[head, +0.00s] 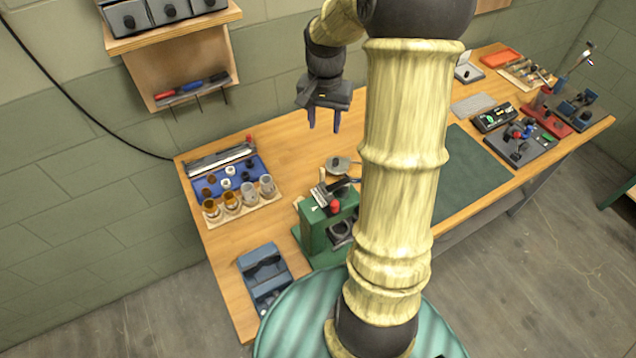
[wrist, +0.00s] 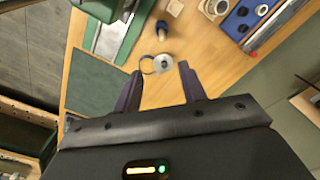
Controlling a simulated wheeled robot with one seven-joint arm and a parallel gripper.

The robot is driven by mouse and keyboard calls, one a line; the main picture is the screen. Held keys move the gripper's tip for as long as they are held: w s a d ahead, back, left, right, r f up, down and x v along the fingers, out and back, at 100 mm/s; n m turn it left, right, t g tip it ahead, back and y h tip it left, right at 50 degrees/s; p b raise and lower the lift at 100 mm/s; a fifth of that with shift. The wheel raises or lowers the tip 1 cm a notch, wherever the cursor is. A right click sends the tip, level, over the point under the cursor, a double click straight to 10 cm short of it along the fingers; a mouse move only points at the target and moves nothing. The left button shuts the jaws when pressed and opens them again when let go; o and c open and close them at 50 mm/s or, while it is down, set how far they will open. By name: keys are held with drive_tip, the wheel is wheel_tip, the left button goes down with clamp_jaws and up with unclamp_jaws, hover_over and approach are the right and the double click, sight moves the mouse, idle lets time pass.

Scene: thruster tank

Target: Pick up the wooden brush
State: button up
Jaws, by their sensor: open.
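I cannot make out the wooden brush for certain in either view. In the wrist view a small upright thing with a tan, wooden-looking end and a dark end (wrist: 162,31) stands beyond my fingertips; I cannot tell whether it is the brush. My gripper (head: 324,121) is open and empty above the bench, pointing down. Its two fingers also show in the wrist view (wrist: 161,73), apart, with a grey disc and ring (wrist: 162,62) seen between and below them. My arm hides part of the bench middle in the head view.
A green press (head: 318,232) stands at the bench's near side. A blue tray (head: 240,172) and a wooden rack of jars (head: 250,209) lie to the left. A blue-grey fixture (head: 262,268) is at the front left. The dark green mat (head: 470,172) is clear.

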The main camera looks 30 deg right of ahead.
drive_tip(key=b, duration=0.4)
hover_over(323, 168)
drive_tip(key=shift+f, duration=2.25)
drive_tip(key=shift+w, duration=0.1)
drive_tip(key=shift+r, duration=0.1)
wheel_tip(323, 168, down, 12)
drive_tip(key=shift+f+p, duration=0.15)
drive_tip(key=shift+p, duration=1)
